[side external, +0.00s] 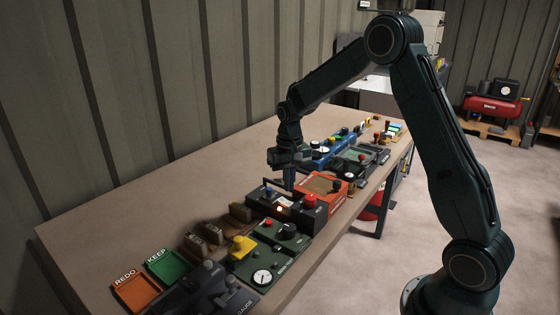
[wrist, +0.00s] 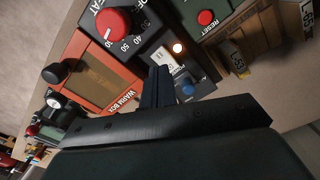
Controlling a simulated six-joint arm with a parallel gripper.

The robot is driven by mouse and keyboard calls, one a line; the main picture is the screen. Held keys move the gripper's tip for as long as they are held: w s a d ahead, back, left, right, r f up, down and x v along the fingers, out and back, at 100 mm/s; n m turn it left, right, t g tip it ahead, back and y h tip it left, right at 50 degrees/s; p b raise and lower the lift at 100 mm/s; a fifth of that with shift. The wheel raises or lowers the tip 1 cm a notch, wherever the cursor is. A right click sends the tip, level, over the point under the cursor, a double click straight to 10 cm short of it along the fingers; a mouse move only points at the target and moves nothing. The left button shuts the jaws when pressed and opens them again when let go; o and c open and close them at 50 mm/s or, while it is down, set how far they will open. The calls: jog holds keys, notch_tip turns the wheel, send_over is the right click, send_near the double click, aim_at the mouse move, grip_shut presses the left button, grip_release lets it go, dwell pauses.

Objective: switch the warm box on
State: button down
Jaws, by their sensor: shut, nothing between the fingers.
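The orange warm box (side external: 318,184), lettered WARM BOX, shows its brown window in the wrist view (wrist: 97,75). Beside it is a dark panel with a red dial (wrist: 113,22) marked OFF and numbers; the dial also shows in the side view (side external: 310,200). An adjoining dark panel (wrist: 196,72) has a glowing lamp (wrist: 178,48), a pale plate and a blue knob (wrist: 187,89). My gripper (side external: 290,188) is shut and empty, pointing down over this panel. Its fingertips (wrist: 159,70) hide part of the pale plate; I cannot tell whether they touch.
A green panel with a red RESET button (wrist: 206,18) adjoins the lamp panel. A yellow knob (side external: 241,246), brown blocks and KEEP (side external: 166,265) and REDO (side external: 135,293) trays lie nearer the camera. Blue equipment (side external: 322,153) stands beyond. The bench's left side is clear.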

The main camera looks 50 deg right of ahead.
aim_at(289, 204)
jog(key=shift+r, duration=1.2)
jog(key=s+a+r+n+t, duration=0.3)
jog(key=s+a+r, duration=0.5)
jog(key=s+r, duration=0.5)
jog(key=s+a+r+n+t, duration=0.1)
jog(key=s+a, duration=0.1)
jog(key=s, duration=0.5)
jog(key=s+a+r+n+t, duration=0.1)
jog(key=s+a+n, duration=0.1)
jog(key=s, duration=0.5)
jog(key=shift+s+a+r+t, duration=0.15)
jog(key=shift+s+a+t, duration=0.15)
